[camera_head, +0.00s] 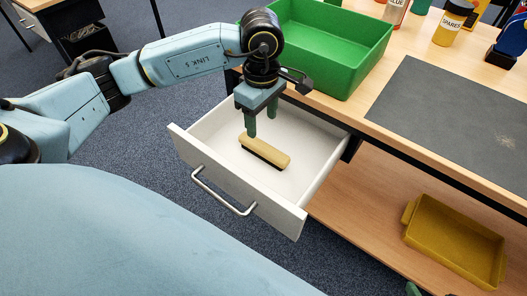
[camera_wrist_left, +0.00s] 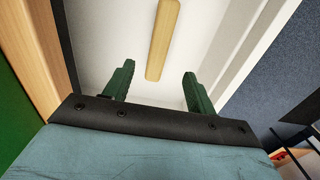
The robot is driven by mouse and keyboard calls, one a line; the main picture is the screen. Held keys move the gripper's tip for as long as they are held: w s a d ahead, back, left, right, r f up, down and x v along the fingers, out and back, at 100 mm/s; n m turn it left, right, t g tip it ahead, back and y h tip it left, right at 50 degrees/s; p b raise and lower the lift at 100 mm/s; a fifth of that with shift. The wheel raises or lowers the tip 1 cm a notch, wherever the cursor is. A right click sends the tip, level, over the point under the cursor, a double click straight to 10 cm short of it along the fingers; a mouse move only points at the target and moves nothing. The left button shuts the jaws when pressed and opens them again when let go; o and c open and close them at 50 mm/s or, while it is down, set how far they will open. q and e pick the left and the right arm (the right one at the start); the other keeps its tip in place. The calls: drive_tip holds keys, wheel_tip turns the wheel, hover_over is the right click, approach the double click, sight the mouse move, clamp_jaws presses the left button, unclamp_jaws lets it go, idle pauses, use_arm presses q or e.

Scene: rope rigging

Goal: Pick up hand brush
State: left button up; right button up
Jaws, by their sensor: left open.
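The hand brush (camera_head: 266,151) has a tan wooden back and dark bristles. It lies bristles down on the floor of the open white drawer (camera_head: 218,176). My left gripper (camera_head: 262,122) points down into the drawer, above and just behind the brush. It is open and empty, with green fingers. In the left wrist view the brush (camera_wrist_left: 162,40) shows ahead of and between the two fingertips (camera_wrist_left: 158,80), apart from them. My right gripper is not clearly in view; only a small green bit shows at the bottom edge of the head view.
A green bin (camera_head: 330,45) stands on the bench right behind the gripper. The drawer walls and its front with a metal handle (camera_head: 222,195) surround the brush. A dark mat (camera_head: 450,115) lies on the bench. A yellow tray (camera_head: 455,242) sits on the lower shelf.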

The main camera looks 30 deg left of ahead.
use_arm(q)
drive_tip(key=b, duration=0.2)
hover_over(264, 146)
drive_tip(key=f, duration=0.5)
drive_tip(key=shift+s+a, duration=0.15)
drive_tip(key=shift+a, duration=0.05)
drive_tip(key=shift+f, duration=0.35)
drive_tip(key=f+b, duration=0.1)
drive_tip(key=f, duration=0.1)
drive_tip(key=f+b, duration=0.1)
drive_tip(key=f, duration=0.1)
drive_tip(key=shift+d+f, duration=0.2)
drive_tip(key=shift+f, duration=0.25)
drive_tip(key=c, duration=1.2)
use_arm(e)
drive_tip(key=w+a+r+t+y, duration=0.2)
drive_tip(key=w+r+t, duration=0.1)
drive_tip(key=r+t, duration=0.3)
drive_tip(key=w+a+r+t+y, duration=0.2)
drive_tip(key=r+t, duration=0.4)
drive_tip(key=r, duration=0.3)
drive_tip(key=shift+w+a+r+n, duration=0.35)
drive_tip(key=shift+w+a, duration=0.25)
drive_tip(key=shift+w, duration=0.45)
drive_tip(key=shift+f, duration=0.1)
